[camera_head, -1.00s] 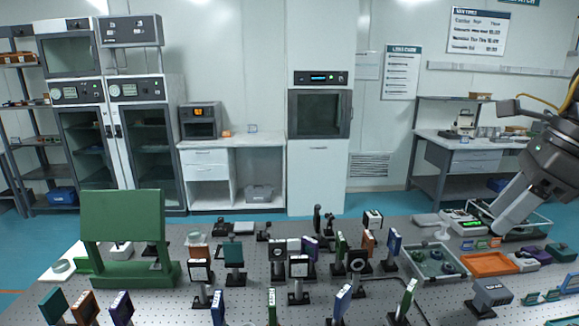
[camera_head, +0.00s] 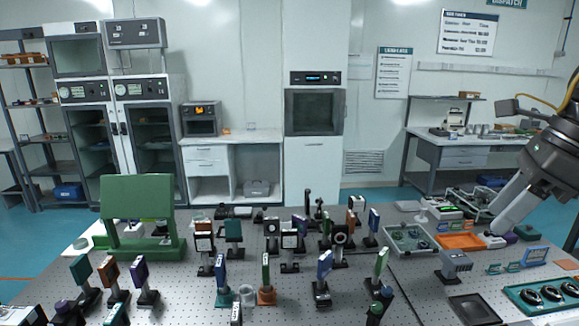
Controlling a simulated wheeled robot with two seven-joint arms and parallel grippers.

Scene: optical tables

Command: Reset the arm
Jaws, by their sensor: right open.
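My right arm (camera_head: 556,160) comes in from the right edge, dark with a pale end section that slants down to the left. My right gripper (camera_head: 499,229) is at its lower end, over the right part of the optical table, close to the orange tray and a small white item. It is open; I see nothing held in it. From this view I cannot tell its exact height above the table. My left gripper and left arm are not in view.
The perforated optical table (camera_head: 215,308) carries many mounted optics. A green stand (camera_head: 138,203) is at left. A grey tray (camera_head: 409,238), an orange tray (camera_head: 460,242) and a green tray (camera_head: 548,298) are at right. Cabinets (camera_head: 125,130) line the back wall.

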